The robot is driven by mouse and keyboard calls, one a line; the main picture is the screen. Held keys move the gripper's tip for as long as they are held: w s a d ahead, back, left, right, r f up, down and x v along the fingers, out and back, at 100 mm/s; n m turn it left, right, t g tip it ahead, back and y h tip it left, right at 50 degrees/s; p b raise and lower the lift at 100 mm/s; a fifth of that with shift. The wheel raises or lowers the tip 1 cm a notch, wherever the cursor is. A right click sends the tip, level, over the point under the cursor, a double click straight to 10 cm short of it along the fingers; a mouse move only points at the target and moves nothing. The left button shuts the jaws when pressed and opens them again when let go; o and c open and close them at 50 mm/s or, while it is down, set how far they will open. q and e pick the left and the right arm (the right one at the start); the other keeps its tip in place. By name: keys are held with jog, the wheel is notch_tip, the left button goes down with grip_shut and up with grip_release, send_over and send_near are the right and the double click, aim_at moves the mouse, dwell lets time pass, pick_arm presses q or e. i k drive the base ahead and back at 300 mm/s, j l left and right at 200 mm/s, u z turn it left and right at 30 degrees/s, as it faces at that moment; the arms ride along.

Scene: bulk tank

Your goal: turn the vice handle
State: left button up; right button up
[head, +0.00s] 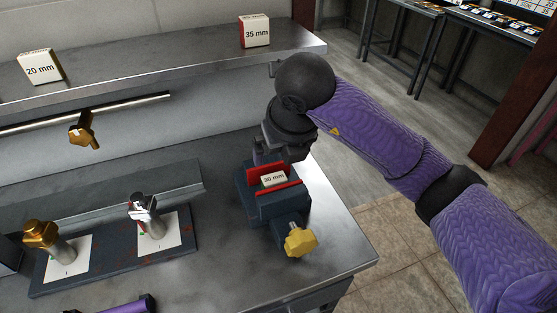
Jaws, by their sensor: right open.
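The vice (277,208) is dark blue with red jaw faces and sits near the right end of the metal bench. Its yellow, knob-like handle (300,241) is at its front, facing the near right corner. A white block marked 30 mm (274,178) lies between the red jaws. My right gripper (272,158) is open, pointing down over the back of the vice, behind the block and apart from the handle. Its fingertips are small and dark, and whether they touch the vice cannot be told. My left gripper is not in view.
A dark plate (190,240) with two upright metal fittings on white cards lies left of the vice. A rail (30,124) with a brass valve (84,131) runs behind. Blocks marked 20 mm (41,67) and 35 mm (254,31) stand on the shelf. The bench's front right is clear.

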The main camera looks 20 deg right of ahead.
aim_at(299, 243)
jog(key=z, duration=0.85)
